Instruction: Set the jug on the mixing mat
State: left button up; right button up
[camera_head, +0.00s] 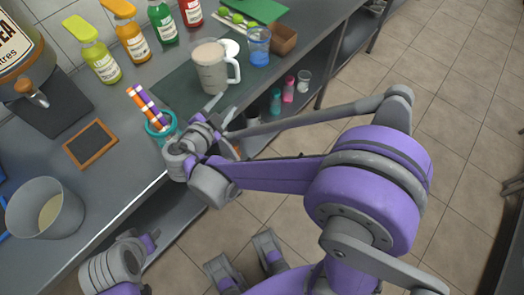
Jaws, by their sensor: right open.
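The jug (211,70) is a pale, translucent vessel with a white handle on its right side. It stands upright on the dark green mixing mat (172,88), with light brown contents near its top. My right gripper (221,107) is open, in front of and below the jug, over the counter's front edge, and appears apart from it. Its fingers are small and partly hidden by the wrist.
A teal cup (161,128) with striped straws stands close left of my right wrist. A blue-filled glass (259,47) and a brown box (283,39) are right of the jug. Several bottles (133,41) line the wall. A grey pot (44,208) stands at left.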

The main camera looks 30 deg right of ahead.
jog(key=s+d+f+n+g+y, duration=0.3)
jog(key=s+n, duration=0.3)
jog(key=s, duration=0.2)
jog(key=s+d+f+n+g+y, duration=0.2)
jog(key=s+d+f+n+y, duration=0.15)
jog(key=s+n, duration=0.35)
jog(key=s+a+n+y, duration=0.2)
jog(key=s+n+y, duration=0.2)
jog(key=s+n, duration=0.1)
jog(key=shift+s+a, duration=0.4)
jog(key=shift+s, duration=0.35)
